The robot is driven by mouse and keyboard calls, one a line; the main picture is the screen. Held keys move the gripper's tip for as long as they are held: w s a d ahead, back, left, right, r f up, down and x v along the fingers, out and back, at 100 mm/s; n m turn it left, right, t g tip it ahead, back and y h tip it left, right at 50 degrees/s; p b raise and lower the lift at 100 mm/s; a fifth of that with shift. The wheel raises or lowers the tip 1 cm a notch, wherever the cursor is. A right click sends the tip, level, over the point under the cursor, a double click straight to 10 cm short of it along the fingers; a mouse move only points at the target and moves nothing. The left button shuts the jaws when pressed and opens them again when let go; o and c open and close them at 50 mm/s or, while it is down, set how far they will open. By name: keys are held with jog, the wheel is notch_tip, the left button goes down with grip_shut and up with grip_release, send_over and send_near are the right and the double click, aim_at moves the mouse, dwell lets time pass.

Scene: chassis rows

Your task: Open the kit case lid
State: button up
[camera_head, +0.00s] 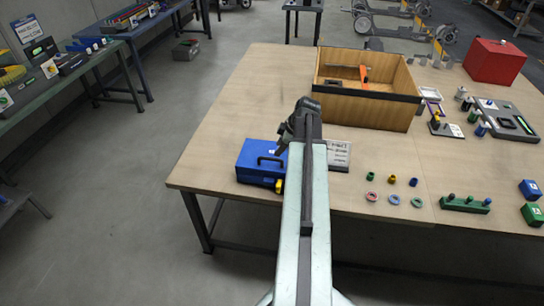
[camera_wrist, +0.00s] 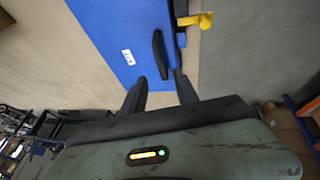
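The blue kit case (camera_head: 258,160) sits near the table's front left edge, and its lid looks shut. It also shows in the wrist view (camera_wrist: 112,38), with a white label (camera_wrist: 128,57), a black handle (camera_wrist: 159,54) and a yellow latch (camera_wrist: 200,20) at its edge. My gripper (camera_wrist: 161,88) is open and empty. Its two dark fingers are spread, with their tips close to the near end of the handle. Whether a fingertip touches the handle I cannot tell. In the head view my arm hides part of the case's right side.
A grey lettered plate (camera_head: 339,155) lies right of the case. Small coloured parts and rings (camera_head: 391,179) lie further right. A wooden crate (camera_head: 365,111) with an orange-handled tool stands behind. A red box (camera_head: 494,62) is at the back right. The table's left part is clear.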

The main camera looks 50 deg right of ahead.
aim_at(271, 159)
jog(key=b+x, duration=0.6)
jog(key=x, duration=0.1)
jog(key=shift+s+f+b, duration=0.1)
jog(key=shift+f+b, duration=0.2)
jog(key=shift+b, duration=0.05)
jog(key=shift+w+f, duration=0.2)
jog(key=shift+w, duration=0.05)
jog(key=shift+r, duration=0.1)
grip_shut()
jog(key=shift+s+a, duration=0.1)
jog(key=shift+a, duration=0.1)
dwell(0.5)
